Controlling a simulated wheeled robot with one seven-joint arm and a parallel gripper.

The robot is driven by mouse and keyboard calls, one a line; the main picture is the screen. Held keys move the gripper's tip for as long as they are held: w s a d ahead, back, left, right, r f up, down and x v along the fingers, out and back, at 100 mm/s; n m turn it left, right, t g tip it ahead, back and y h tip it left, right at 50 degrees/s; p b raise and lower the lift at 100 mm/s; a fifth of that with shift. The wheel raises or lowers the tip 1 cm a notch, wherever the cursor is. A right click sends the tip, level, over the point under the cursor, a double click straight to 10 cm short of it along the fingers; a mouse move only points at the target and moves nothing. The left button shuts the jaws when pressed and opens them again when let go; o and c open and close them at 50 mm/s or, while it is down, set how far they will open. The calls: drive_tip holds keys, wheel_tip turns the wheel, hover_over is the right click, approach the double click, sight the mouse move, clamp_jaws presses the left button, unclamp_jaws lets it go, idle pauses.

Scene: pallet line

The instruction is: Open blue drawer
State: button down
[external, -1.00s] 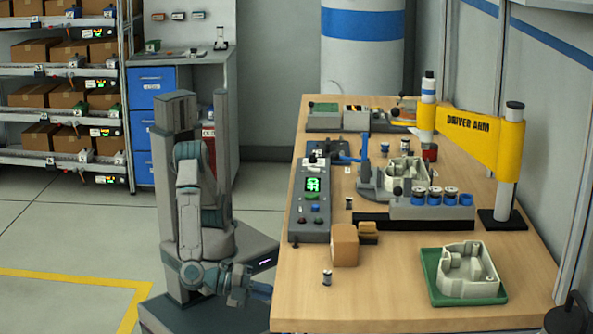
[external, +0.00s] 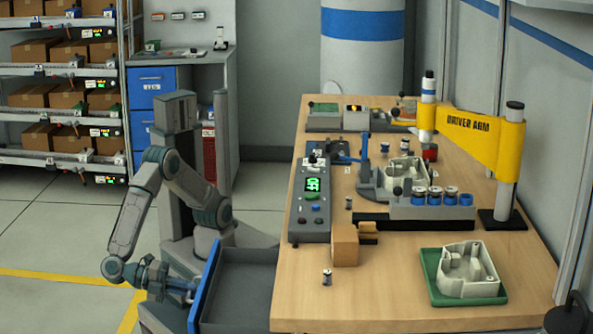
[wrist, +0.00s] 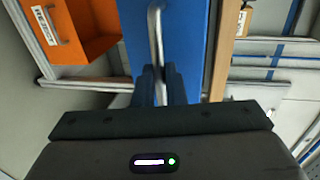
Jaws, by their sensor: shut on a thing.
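The blue drawer (external: 208,283) stands pulled out from the left side of the workbench, and its dark grey tray (external: 240,285) shows behind the blue front. The tray looks empty where it is visible. My gripper (external: 187,288) is at the outer face of the blue front. In the wrist view, the blue front (wrist: 194,45) fills the upper middle, with a metal bar handle (wrist: 155,25) across it. My gripper's dark fingers (wrist: 158,85) are shut on this handle.
An orange drawer or bin (wrist: 85,30) with a label is beside the blue front in the wrist view. The wooden workbench (external: 400,290) holds a control box (external: 310,215), a brown block (external: 345,245) and a green tray (external: 430,275). Open floor lies left of my arm.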

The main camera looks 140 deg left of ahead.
drive_tip(key=shift+f+p+v, duration=0.1)
drive_tip(key=shift+f+v, duration=0.1)
drive_tip(key=shift+v, duration=0.75)
drive_tip(key=shift+f+p+v, duration=0.1)
drive_tip(key=shift+f+v, duration=0.1)
drive_tip(key=shift+v, duration=0.75)
drive_tip(key=shift+f+p+v, duration=0.1)
drive_tip(key=shift+f+v, duration=0.1)
drive_tip(key=shift+v, duration=0.75)
drive_tip(key=shift+s+d, duration=0.1)
drive_tip(key=c, duration=1.5)
unclamp_jaws()
drive_tip(key=p+v, duration=0.2)
drive_tip(key=v, duration=1.1)
drive_tip(key=shift+s+d+p, duration=0.3)
drive_tip(key=shift+p, duration=0.1)
